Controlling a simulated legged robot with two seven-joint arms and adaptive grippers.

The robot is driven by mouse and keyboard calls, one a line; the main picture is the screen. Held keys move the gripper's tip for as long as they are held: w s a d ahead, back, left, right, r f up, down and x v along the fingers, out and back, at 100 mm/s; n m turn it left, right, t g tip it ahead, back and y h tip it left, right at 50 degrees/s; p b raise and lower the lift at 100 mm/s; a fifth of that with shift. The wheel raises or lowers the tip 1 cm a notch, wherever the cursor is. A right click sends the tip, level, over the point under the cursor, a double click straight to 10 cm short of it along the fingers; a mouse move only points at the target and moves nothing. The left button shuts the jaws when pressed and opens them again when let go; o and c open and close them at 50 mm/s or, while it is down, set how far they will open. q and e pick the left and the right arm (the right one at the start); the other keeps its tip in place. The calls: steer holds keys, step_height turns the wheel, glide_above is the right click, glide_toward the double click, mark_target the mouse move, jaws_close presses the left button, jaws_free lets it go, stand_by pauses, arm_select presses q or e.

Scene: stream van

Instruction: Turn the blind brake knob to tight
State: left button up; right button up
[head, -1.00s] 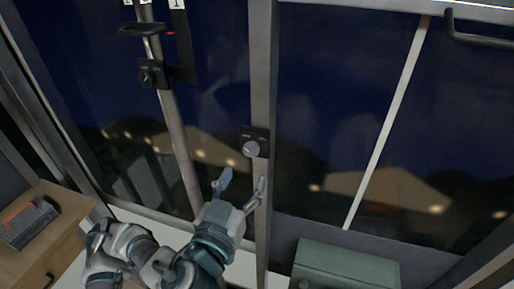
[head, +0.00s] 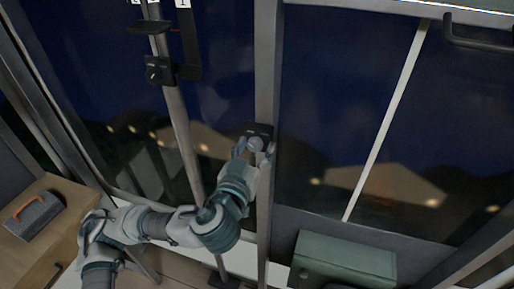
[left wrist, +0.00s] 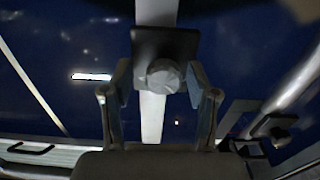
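A round grey knob (head: 255,144) sits on a black plate (head: 262,130) on the upright metal post. Its plate lettering is too small to read. The same knob faces the left wrist camera (left wrist: 163,77). My left gripper (head: 254,152) is at this knob, coming from below. In the left wrist view its two fingers (left wrist: 158,92) are spread on either side of the knob, with gaps visible. A second, black knob (head: 153,74) is on a box on the thinner pole to the left. My right gripper is not in view.
A green box (head: 345,262) stands low to the right of the post. A wooden cabinet (head: 30,245) with an orange-handled item (head: 36,214) is at lower left. A thin pole (head: 181,135) stands left of my gripper. Dark window panes (head: 335,110) lie behind.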

arm_select(q)
steer(key=shift+a, duration=0.35)
steer(key=c, duration=0.8)
steer(key=shift+c, duration=0.6)
steer(key=shift+s+d, duration=0.1)
steer(key=shift+d, duration=0.1)
